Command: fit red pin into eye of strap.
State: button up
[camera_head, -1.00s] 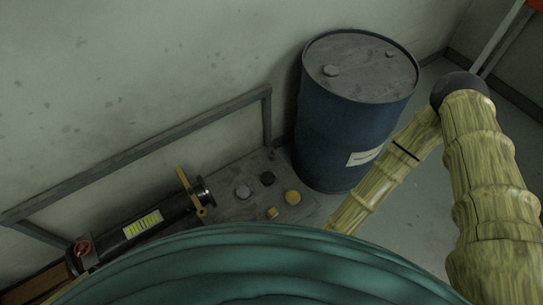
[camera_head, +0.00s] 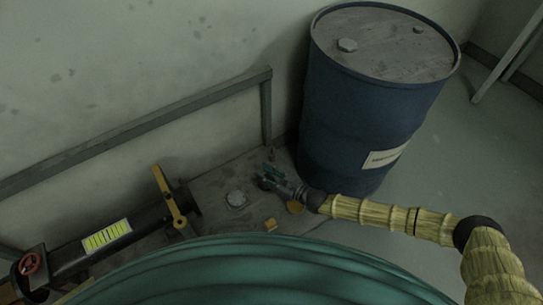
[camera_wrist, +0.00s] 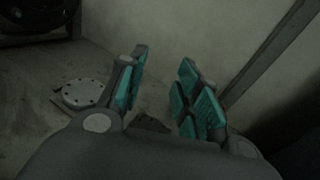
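My gripper (camera_head: 266,178) is over the far end of the grey base plate, in front of the blue drum. In the wrist view its teal-padded fingers (camera_wrist: 160,95) stand apart, with nothing visibly held between them. No red pin is clear in the head view. A yellow bar (camera_head: 168,196) stands across the end of the dark pipe, left of my gripper. I cannot make out which part is the strap or its eye.
A blue drum (camera_head: 350,130) stands close to my arm. A grey rail (camera_head: 150,127) runs along the wall. Floor at right is clear.

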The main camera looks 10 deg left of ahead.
aim_at(274, 155)
jog(key=w+d+f+m+t, duration=0.1)
jog(key=w+d, duration=0.1)
jog(key=w, duration=0.1)
jog(key=w+d+f+m+t+h+b, duration=0.1)
jog(key=w+d+t, duration=0.1)
jog(key=w+d, duration=0.1)
jog(key=w+d+f+m+t, duration=0.1)
jog(key=w+d+f, duration=0.1)
jog(key=w+d, duration=0.1)
jog(key=shift+m+h+b, duration=0.3)
jog(key=shift+m+b, duration=0.1)
jog(key=shift+w, duration=0.2)
jog(key=b+x, duration=0.2)
jog(key=x, duration=0.3)
jog(key=shift+a, duration=0.25)
jog(key=b+x, duration=0.1)
jog(key=x, duration=0.1)
jog(key=f+b+x, duration=0.1)
jog(key=x, duration=0.1)
jog(key=shift+d+b, duration=0.1)
jog(key=shift+b, duration=0.25)
jog(key=shift+w+a+r, duration=0.15)
jog(key=shift+w+a, duration=0.25)
jog(key=shift+w, duration=0.05)
grip_shut()
